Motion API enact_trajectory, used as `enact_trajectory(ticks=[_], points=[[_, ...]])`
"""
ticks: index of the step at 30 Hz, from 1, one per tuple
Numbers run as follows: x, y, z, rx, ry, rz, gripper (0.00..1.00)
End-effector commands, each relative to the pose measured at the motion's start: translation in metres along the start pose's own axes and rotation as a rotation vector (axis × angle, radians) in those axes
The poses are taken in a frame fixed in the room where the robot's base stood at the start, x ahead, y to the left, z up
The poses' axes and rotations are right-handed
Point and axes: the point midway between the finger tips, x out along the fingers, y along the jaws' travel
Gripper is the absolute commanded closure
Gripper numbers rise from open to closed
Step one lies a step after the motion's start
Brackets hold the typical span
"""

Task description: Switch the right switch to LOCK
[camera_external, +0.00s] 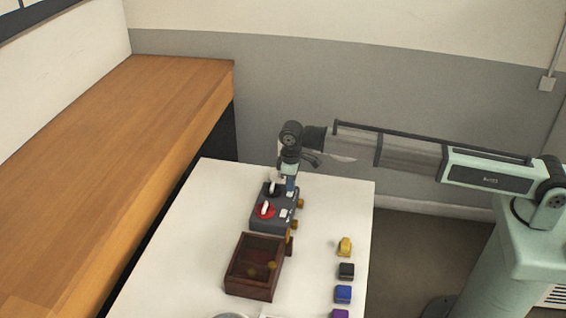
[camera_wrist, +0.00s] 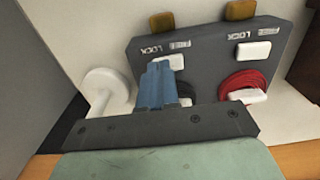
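The dark grey switch box (camera_external: 268,221) stands on the white table. In the wrist view the box (camera_wrist: 212,70) carries upside-down FREE and LOCK labels. It has a red dial with a white handle (camera_wrist: 247,96) and a black dial (camera_wrist: 185,90) with a white handle (camera_wrist: 185,102). Read with the labels upright, the black dial is the right one. Both handles seem turned alike. My gripper (camera_wrist: 157,78) has blue fingers together beside the black dial, partly hiding it. In the external view my gripper (camera_external: 291,186) is at the box's far end. Contact with the handle cannot be told.
A white round-ended piece (camera_wrist: 103,88) stands beside the box, left of my fingers. A brown open box (camera_external: 254,266) stands in front. A yellow piece (camera_external: 344,246) and black (camera_external: 346,271) and blue (camera_external: 343,294) blocks lie at the right. A wooden counter (camera_external: 110,140) borders the left.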

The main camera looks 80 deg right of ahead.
Motion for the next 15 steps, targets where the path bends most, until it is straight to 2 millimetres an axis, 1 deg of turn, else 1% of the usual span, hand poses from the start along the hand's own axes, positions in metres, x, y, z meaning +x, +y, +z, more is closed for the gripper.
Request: enact_trajectory(ticks=[9, 15], points=[[0.0031, -0.0002, 0.0001, 0.0, 0.0, 0.0, 1.0], [-0.0023, -0.0001, -0.0001, 0.0, 0.0, 0.0, 1.0]])
